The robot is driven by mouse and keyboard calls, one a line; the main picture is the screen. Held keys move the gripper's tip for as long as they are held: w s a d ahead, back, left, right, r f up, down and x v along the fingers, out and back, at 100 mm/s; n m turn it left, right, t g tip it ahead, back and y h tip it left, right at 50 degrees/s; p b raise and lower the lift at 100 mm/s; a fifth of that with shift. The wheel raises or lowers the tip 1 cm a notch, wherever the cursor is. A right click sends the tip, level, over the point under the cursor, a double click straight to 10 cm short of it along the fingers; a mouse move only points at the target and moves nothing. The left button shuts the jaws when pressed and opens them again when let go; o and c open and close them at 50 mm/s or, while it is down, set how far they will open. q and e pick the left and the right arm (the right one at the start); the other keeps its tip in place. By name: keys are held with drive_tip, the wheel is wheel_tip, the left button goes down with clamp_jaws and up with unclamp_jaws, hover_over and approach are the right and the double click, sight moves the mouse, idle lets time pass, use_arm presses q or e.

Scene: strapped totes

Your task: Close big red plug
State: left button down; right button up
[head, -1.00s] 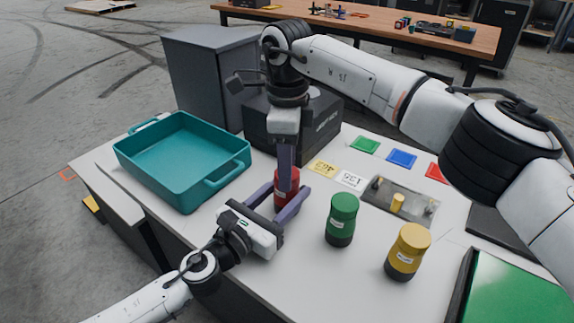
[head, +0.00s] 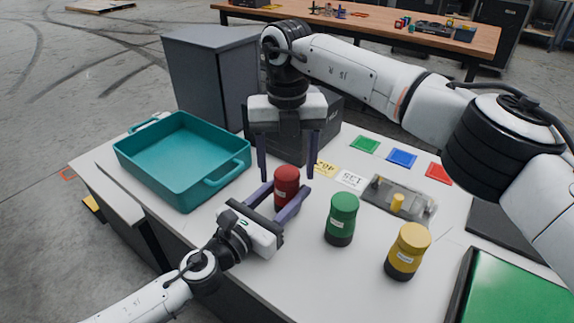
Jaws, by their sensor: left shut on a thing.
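The red plug (head: 286,184), a red-capped cylinder with a small white label, stands upright on the white table in the head view. My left gripper (head: 283,203) is shut on its lower part from the left, one finger on each side. My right gripper (head: 287,172) hangs above and behind the red plug, pointing down. The plug's lower body is partly hidden by the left fingers.
A green-capped jar (head: 341,219) and a yellow-capped jar (head: 408,251) stand right of the plug. A teal tote (head: 160,185) sits at left. A grey tray (head: 415,212), label cards (head: 349,179) and colored squares (head: 401,158) lie behind. A dark box (head: 275,135) stands behind my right gripper.

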wheel_tip(320, 180, up, 12)
idle(0.6)
use_arm(q)
drive_tip(key=c, duration=0.9)
unclamp_jaws()
drive_tip(key=b+v, duration=0.1)
drive_tip(key=v, duration=0.8)
drive_tip(key=shift+f, duration=0.1)
drive_tip(key=shift+s+a, duration=0.4)
drive_tip(key=shift+s, duration=0.15)
use_arm(e)
drive_tip(key=shift+f, duration=0.5)
